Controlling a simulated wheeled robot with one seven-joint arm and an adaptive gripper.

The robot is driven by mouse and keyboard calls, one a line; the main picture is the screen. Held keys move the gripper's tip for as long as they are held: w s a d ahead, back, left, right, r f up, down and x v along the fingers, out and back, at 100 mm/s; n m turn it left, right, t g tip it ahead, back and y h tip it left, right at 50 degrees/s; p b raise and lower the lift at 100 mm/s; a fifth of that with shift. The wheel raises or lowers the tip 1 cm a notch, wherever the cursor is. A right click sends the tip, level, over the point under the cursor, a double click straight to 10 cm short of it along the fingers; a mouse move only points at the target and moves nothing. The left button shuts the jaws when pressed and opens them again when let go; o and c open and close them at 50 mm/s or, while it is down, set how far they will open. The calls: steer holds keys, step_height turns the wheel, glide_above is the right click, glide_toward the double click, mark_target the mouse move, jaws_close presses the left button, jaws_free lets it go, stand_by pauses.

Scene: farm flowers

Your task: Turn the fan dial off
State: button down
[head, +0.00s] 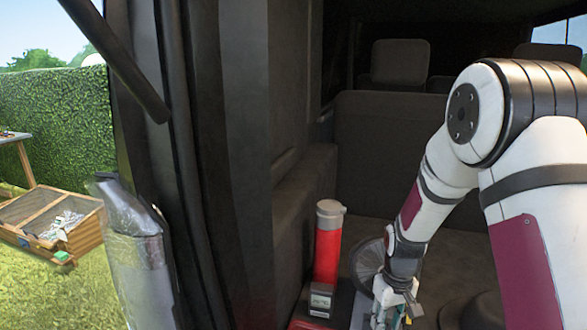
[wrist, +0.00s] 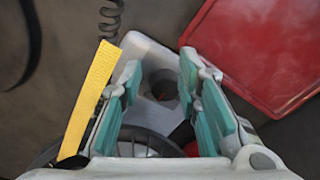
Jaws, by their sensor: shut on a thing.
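The fan (head: 366,262) stands on the vehicle floor, its round wire grille partly hidden behind my gripper (head: 393,308). In the wrist view, my gripper (wrist: 160,82) has its teal finger pads on either side of the fan's pale grey base (wrist: 145,52). A dark round fan dial (wrist: 162,84) sits on that base between the fingertips, with a small reddish spot on it. The fingers are shut on the dial, though the exact contact is hard to see. Part of the fan grille (wrist: 140,140) shows below, between the fingers. Which way the dial is set cannot be read.
A red cylinder with a grey cap (head: 328,245) and a small box with a display (head: 321,300) stand left of the fan. A red panel (wrist: 255,55), a yellow strip (wrist: 90,98) and a coiled cord (wrist: 110,18) lie around my gripper. The vehicle's door frame rises at left.

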steer(key=shift+s+d+f, duration=0.25)
steer(key=shift+d+f, duration=0.3)
steer(key=shift+d, duration=0.05)
steer(key=shift+s+d, duration=0.1)
steer(key=shift+s, duration=0.15)
steer(key=shift+r+p, duration=0.6)
steer(key=shift+p, duration=0.1)
steer(key=r+p, duration=0.1)
steer(key=r, duration=0.1)
steer(key=r+p, duration=0.1)
steer(key=r, duration=0.2)
steer(key=shift+w+a+p, duration=0.2)
steer(key=shift+p, duration=0.15)
steer(key=shift+w+a, duration=0.1)
